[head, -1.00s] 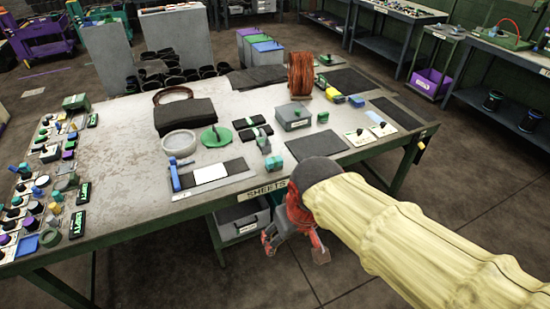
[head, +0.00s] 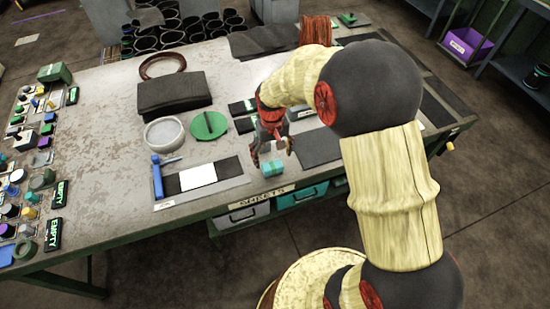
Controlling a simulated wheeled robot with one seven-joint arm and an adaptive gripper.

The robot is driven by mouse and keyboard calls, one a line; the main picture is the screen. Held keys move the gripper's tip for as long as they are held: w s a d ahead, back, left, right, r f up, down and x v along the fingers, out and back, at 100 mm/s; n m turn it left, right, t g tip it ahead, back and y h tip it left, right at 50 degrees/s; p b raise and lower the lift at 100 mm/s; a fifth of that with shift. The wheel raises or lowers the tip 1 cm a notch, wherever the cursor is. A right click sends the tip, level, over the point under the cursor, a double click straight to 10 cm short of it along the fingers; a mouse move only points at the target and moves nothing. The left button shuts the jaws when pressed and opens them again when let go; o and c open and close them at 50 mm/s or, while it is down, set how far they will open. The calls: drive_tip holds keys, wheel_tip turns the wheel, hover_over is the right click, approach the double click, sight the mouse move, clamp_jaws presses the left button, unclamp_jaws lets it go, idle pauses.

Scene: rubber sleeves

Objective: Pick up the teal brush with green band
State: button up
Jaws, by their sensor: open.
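A small teal block-like thing with a greenish stripe (head: 272,168), which looks like the teal brush with green band, lies near the front edge of the table (head: 110,130), just above the SHEETS label. Its fine detail is too small to tell. My gripper (head: 272,154) is open, fingers pointing down, over or just behind the brush. No contact can be made out. My gripper and arm hide part of the table behind.
Left of the brush lie a dark mat with a white sheet (head: 198,177) and a blue tool (head: 157,177). A green disc (head: 208,125), a pale ring (head: 165,133) and a black case (head: 174,92) stand behind. Dark pads lie to the right.

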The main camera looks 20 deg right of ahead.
sight(273, 166)
wheel_tip(273, 166, down, 8)
drive_tip(key=b, duration=0.2)
drive_tip(key=shift+s+a+r+b, duration=0.1)
drive_tip(key=shift+s+r+b, duration=0.05)
drive_tip(key=shift+b, duration=0.15)
drive_tip(key=c, duration=0.3)
drive_tip(key=c, duration=1)
drive_tip(key=shift+r, duration=0.1)
